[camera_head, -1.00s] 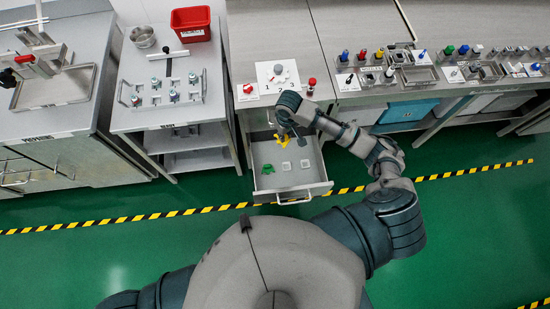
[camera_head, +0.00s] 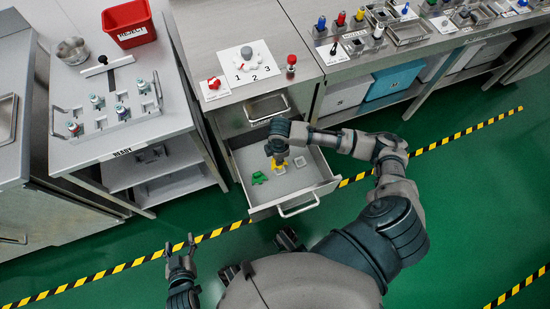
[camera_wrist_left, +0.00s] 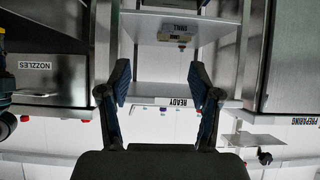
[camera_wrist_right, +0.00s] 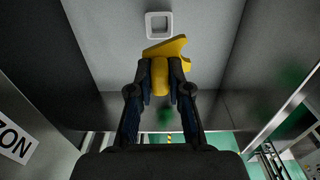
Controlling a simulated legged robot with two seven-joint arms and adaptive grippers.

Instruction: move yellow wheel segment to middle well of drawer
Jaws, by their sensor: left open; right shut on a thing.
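The yellow wheel segment (camera_head: 279,172) is in the open drawer (camera_head: 293,203) in the head view, partly hidden by my right gripper (camera_head: 278,161). The right wrist view shows the right gripper (camera_wrist_right: 160,78) shut on the yellow segment (camera_wrist_right: 166,48), with a white square well (camera_wrist_right: 158,25) just beyond it. I cannot tell whether the segment touches the drawer floor.
The drawer's raised walls and front handle (camera_head: 298,207) surround the right gripper. The counter above holds a numbered dial (camera_head: 247,57) and red knobs. A table (camera_head: 110,130) with a rack stands left. Green floor in front is clear.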

